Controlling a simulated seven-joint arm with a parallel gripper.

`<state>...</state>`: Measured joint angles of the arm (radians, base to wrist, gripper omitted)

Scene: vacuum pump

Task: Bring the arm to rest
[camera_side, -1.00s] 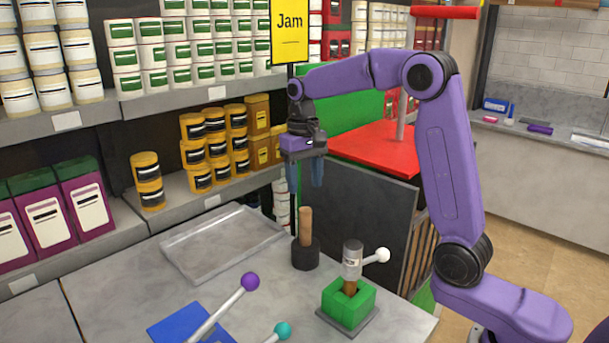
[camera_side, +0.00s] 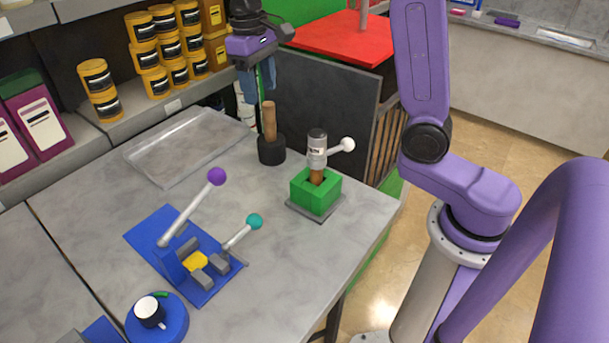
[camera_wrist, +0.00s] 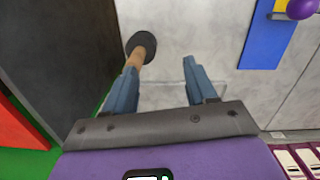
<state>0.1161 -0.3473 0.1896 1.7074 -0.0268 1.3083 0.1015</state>
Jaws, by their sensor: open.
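My gripper (camera_side: 258,82) hangs at the back of the grey table in the side view, fingers pointing down, above and just behind a wooden peg (camera_side: 269,121) that stands in a black round holder (camera_side: 271,150). In the wrist view my gripper (camera_wrist: 165,78) has its two blue fingers spread apart with nothing between them. The wooden peg (camera_wrist: 136,58) shows beside the left finger, its lower end in the black base. I cannot tell from these views whether finger and peg touch.
A clear tray (camera_side: 185,145) lies left of the peg. A green block (camera_side: 316,192) carries a grey cylinder with a white-knobbed handle. A blue fixture (camera_side: 185,255) has purple- and teal-knobbed levers. A blue disc (camera_side: 157,320) bears a small cup. Shelves with yellow tins (camera_side: 165,50) stand behind.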

